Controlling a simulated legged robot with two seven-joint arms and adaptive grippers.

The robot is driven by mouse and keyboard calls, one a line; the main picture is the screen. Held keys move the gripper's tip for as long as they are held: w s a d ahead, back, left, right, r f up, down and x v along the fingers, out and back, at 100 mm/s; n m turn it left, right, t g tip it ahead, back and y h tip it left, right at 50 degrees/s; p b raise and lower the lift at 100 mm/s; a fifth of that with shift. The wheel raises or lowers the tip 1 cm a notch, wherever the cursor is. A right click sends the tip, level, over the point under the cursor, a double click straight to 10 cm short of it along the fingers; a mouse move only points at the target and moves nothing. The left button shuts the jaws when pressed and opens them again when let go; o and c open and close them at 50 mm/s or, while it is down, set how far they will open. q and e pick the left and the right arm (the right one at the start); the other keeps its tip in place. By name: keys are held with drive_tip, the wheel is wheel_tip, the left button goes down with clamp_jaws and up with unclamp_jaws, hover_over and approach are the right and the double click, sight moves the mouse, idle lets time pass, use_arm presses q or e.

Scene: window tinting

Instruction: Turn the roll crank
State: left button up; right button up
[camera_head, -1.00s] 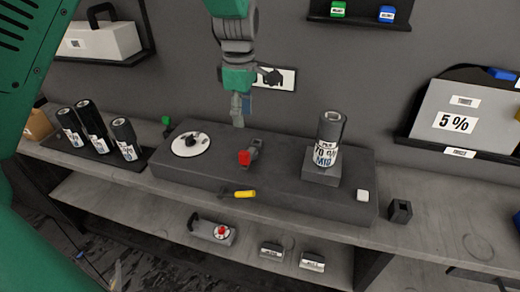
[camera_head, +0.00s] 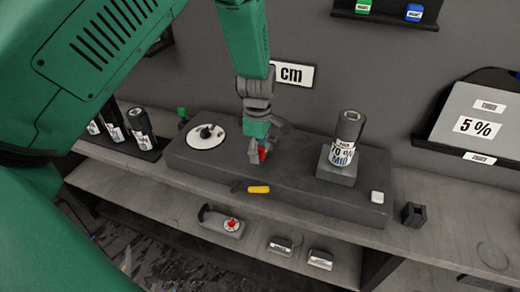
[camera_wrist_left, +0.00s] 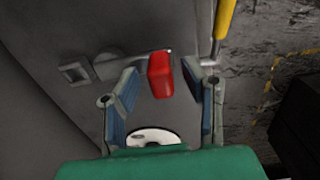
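The roll crank's red handle (camera_head: 262,154) is on the grey machine block, partly hidden by my left gripper (camera_head: 259,150). In the left wrist view the red handle (camera_wrist_left: 160,75) lies between and slightly beyond the tips of my left gripper (camera_wrist_left: 158,78). The blue-padded fingers are spread apart, with a gap on both sides of the handle. A grey shaft and bracket (camera_wrist_left: 95,66) show beside the handle. A film roll (camera_head: 345,145) labelled "70 % MID" stands upright on a small block to the right. My right gripper is not in view.
The grey machine block (camera_head: 290,193) carries a white dial (camera_head: 206,135) and a white button (camera_head: 377,197). Several dark rolls (camera_head: 140,127) stand at left. A black holder (camera_head: 413,214) stands right; shelf beyond is clear.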

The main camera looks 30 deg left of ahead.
use_arm(q)
drive_tip(key=shift+a, duration=0.25)
drive_tip(key=c, duration=0.3)
clamp_jaws()
drive_tip(key=shift+w+d+r, duration=0.1)
drive_tip(key=shift+d+r, duration=0.05)
drive_tip(key=shift+d, duration=0.45)
drive_tip(key=shift+w+a+r, duration=0.15)
drive_tip(key=shift+a, duration=0.1)
idle(0.5)
drive_tip(key=shift+o, duration=1.5)
unclamp_jaws()
drive_tip(key=shift+d, duration=0.15)
drive_tip(key=shift+s, duration=0.2)
